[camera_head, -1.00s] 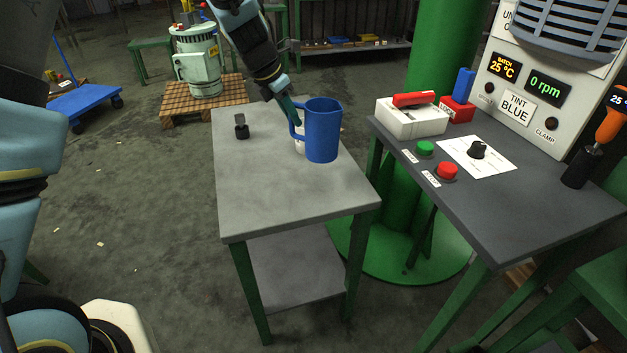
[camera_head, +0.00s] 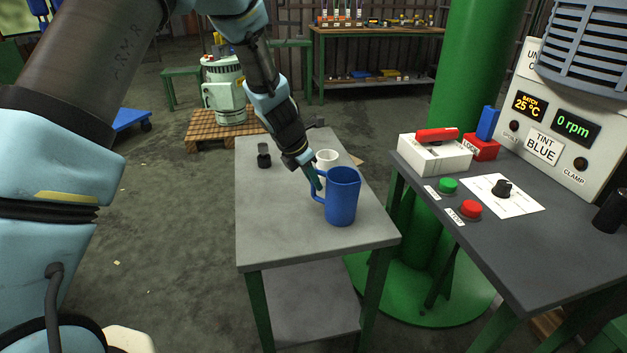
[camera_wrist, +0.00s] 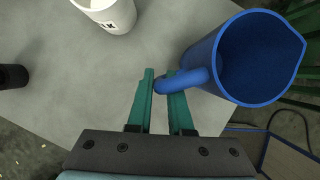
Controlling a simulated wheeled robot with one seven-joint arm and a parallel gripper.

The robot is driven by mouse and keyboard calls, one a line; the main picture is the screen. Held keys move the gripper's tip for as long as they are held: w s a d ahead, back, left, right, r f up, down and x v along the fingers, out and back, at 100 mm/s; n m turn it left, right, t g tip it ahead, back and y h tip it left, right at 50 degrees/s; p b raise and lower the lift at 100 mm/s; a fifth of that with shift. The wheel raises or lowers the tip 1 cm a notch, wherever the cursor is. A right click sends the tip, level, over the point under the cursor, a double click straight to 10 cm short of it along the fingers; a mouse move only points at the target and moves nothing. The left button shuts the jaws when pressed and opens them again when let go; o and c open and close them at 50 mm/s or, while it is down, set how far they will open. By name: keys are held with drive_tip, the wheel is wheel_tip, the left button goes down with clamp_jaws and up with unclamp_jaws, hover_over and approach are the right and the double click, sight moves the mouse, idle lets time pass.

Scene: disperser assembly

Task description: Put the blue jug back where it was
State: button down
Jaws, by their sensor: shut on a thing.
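The blue jug (camera_head: 343,198) is upright over the right side of the small grey table (camera_head: 285,240) in the head view. I cannot tell whether its base touches the top. My gripper (camera_head: 317,184) comes down from behind left and is shut on the jug's handle. In the wrist view the handle (camera_wrist: 182,80) lies between the green fingertips (camera_wrist: 165,82), with the open jug (camera_wrist: 262,55) to the right. It looks empty.
A white cup (camera_head: 327,157) stands just behind the jug. A small black object (camera_head: 264,155) is at the table's back left. The table's front and left are clear. A dark control bench (camera_head: 500,250) with buttons is at the right, near a green column (camera_head: 462,90).

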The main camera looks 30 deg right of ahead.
drive_tip(key=shift+f, duration=0.15)
drive_tip(key=c, duration=0.8)
unclamp_jaws()
drive_tip(key=shift+c, duration=0.2)
drive_tip(key=shift+a+r, duration=0.15)
drive_tip(key=shift+r, duration=0.45)
drive_tip(key=v, duration=1.1)
drive_tip(key=w+a+r+m+t+y, duration=0.1)
drive_tip(key=w+a+m+y, duration=0.15)
drive_tip(key=a+m, duration=1.3)
drive_tip(key=s+a+m+y, duration=0.1)
drive_tip(key=s+a+m, duration=0.1)
drive_tip(key=a, duration=1)
drive_tip(key=s+a+m+y, duration=0.1)
drive_tip(key=s+a, duration=0.3)
drive_tip(key=a, duration=0.9)
drive_tip(key=shift+a+r+m+t, duration=0.3)
drive_tip(key=shift+r+m, duration=0.05)
drive_tip(key=shift+m, duration=0.1)
